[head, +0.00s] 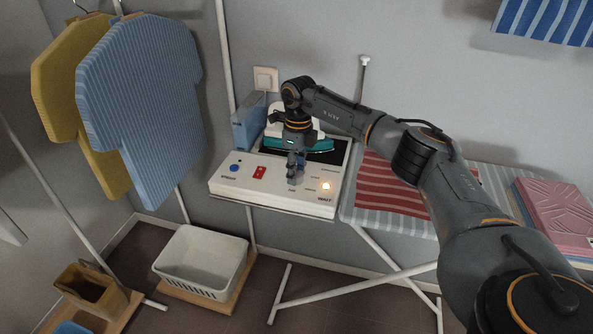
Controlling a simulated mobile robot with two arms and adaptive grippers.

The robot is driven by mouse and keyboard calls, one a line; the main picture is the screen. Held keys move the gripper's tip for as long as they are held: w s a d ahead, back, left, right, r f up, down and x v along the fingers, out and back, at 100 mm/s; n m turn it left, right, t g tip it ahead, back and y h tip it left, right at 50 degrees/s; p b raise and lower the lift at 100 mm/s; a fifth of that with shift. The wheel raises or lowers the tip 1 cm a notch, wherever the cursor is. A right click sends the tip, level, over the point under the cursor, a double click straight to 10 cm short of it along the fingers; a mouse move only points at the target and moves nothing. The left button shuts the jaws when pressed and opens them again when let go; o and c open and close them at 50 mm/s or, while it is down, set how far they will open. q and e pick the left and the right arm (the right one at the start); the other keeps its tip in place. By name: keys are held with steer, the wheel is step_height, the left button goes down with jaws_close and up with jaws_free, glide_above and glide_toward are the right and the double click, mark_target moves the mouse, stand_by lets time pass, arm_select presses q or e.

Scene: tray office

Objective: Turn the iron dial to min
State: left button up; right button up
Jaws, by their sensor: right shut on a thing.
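The iron station (222,187) is a cream box with a sloped front panel, in the middle of the head view. The iron (322,145), white and teal, rests on its dark top, partly hidden by my arm. My right gripper (296,178) points down at the panel and is shut on the iron dial. The dial is mostly covered by the fingers, and I cannot read its setting. The small labels around it are too small to read surely. My left gripper is not in view.
A blue tank (246,128) stands at the left. A striped ironing board (365,215) lies right, with folded pink cloth (556,203). A white basket (201,265) sits below.

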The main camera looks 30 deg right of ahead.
mark_target(298, 171)
steer(key=o, duration=1.2)
steer(key=shift+r, duration=0.1)
steer(key=r, duration=1.2)
steer(key=shift+w+d, duration=0.2)
steer(key=shift+d, duration=0.1)
steer(key=shift+f, duration=0.1)
